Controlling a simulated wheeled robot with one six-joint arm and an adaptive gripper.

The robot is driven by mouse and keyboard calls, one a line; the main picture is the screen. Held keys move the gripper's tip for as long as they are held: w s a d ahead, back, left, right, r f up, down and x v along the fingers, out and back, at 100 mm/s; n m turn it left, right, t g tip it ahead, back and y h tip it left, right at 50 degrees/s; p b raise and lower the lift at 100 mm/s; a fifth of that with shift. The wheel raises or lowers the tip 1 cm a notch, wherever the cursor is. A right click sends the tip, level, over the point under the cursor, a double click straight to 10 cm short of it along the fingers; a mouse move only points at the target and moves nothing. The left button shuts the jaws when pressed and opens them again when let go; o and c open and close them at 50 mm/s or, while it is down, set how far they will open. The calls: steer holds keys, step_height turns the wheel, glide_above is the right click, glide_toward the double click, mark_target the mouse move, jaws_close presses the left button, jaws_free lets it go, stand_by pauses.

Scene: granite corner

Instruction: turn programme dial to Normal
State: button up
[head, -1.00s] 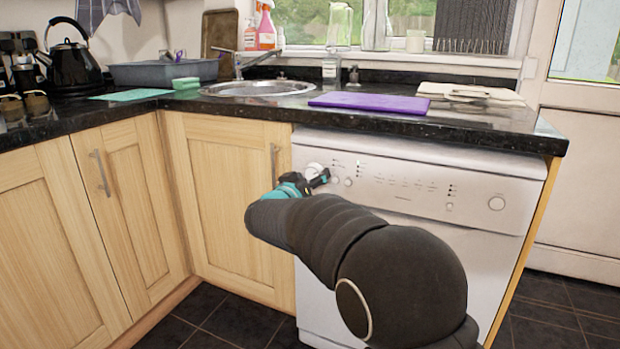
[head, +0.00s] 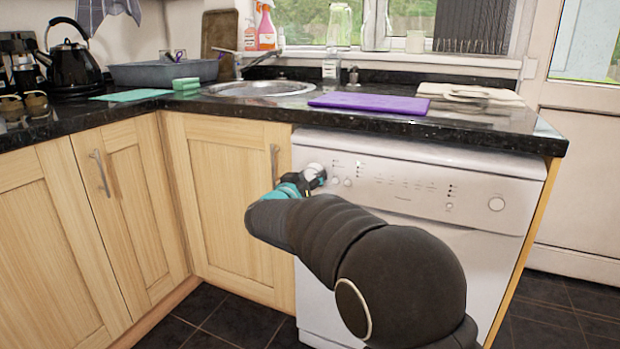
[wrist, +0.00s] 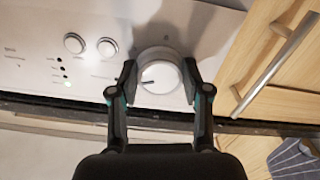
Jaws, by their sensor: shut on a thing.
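The programme dial (wrist: 160,74) is a round white knob with a small dark pointer mark on its face. It sits on the white front panel of the dishwasher (head: 400,178). In the wrist view my gripper (wrist: 160,80) has one finger on each side of the dial and is shut on it. In the head view my gripper (head: 306,178) is at the panel's upper left, and the dial (head: 315,170) is partly hidden by it. The programme labels around the dial are too small to read.
Two smaller white knobs (wrist: 90,45) sit beside the dial. A cupboard handle (head: 274,163) and wooden door (head: 228,200) are close to its left in the head view. The black worktop (head: 440,127) overhangs above, with a purple board (head: 370,102) on it.

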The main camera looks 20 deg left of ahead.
steer(key=m+b, duration=0.1)
steer(key=m, duration=0.5)
steer(key=shift+a+f, duration=0.1)
steer(key=m+b, duration=0.2)
steer(key=m, duration=0.3)
steer(key=shift+m, duration=0.3)
steer(key=m+b, duration=0.3)
steer(key=m, duration=0.3)
steer(key=shift+a+b, duration=0.1)
steer(key=shift+b, duration=0.25)
steer(key=shift+r+m+b, duration=0.2)
steer(key=shift+m+b, duration=0.5)
steer(key=shift+m, duration=1.6)
steer(key=o, duration=1.2)
steer(key=shift+c, duration=0.2)
steer(key=shift+s, duration=0.1)
